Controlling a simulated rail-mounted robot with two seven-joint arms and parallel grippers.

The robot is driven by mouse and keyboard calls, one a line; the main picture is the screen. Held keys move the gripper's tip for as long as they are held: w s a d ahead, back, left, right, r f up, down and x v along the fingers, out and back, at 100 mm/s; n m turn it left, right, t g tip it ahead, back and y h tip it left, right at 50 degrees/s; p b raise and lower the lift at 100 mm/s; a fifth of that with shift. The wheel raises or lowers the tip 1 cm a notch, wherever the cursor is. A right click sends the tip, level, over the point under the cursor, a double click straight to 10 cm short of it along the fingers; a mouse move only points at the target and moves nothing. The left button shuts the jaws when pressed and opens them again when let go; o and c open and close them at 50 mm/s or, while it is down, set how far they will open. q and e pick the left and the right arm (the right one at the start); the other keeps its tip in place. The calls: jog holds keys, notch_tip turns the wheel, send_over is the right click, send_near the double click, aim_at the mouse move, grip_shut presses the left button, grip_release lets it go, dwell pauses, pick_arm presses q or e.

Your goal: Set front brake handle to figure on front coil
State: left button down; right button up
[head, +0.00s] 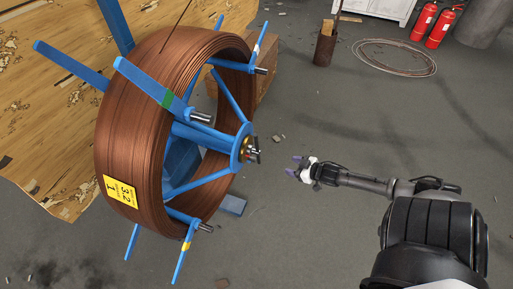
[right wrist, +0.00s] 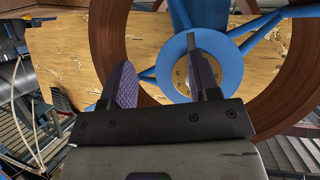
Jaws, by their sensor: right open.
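The front coil (head: 125,130) of copper-brown wire hangs on a blue stand at the left of the head view. A yellow label (head: 121,192) on it reads 3.2 with a 1 below. The brake handle (head: 253,156) is a small dark part at the blue hub, over a brass dial. My left gripper is out of view.
Blue arms (head: 150,82) with metal ends stick out around the coil. A cardboard box (head: 265,75) stands behind it. A rusty bin (head: 325,45), fire extinguishers (head: 424,20) and a floor hatch (head: 395,57) are farther back. The floor right of the coil is mostly clear.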

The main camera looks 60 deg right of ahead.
aim_at(255, 151)
jog(key=w+a+r+m+t+y, duration=0.1)
jog(key=a+r+t+y, duration=0.35)
jog(key=r, duration=0.25)
jog(key=shift+t, duration=0.25)
jog(key=w+b, duration=0.1)
jog(key=w, duration=0.3)
jog(key=w+b, duration=0.2)
jog(key=w, duration=0.2)
jog(key=w+a+b, duration=0.1)
jog(key=w+b, duration=0.1)
jog(key=w, duration=0.2)
jog(key=shift+w+f, duration=0.2)
jog(key=shift+w, duration=0.15)
jog(key=shift+w+a+r+h, duration=0.15)
jog(key=shift+w+h, duration=0.1)
jog(key=shift+w, duration=0.35)
jog(key=shift+c, duration=0.4)
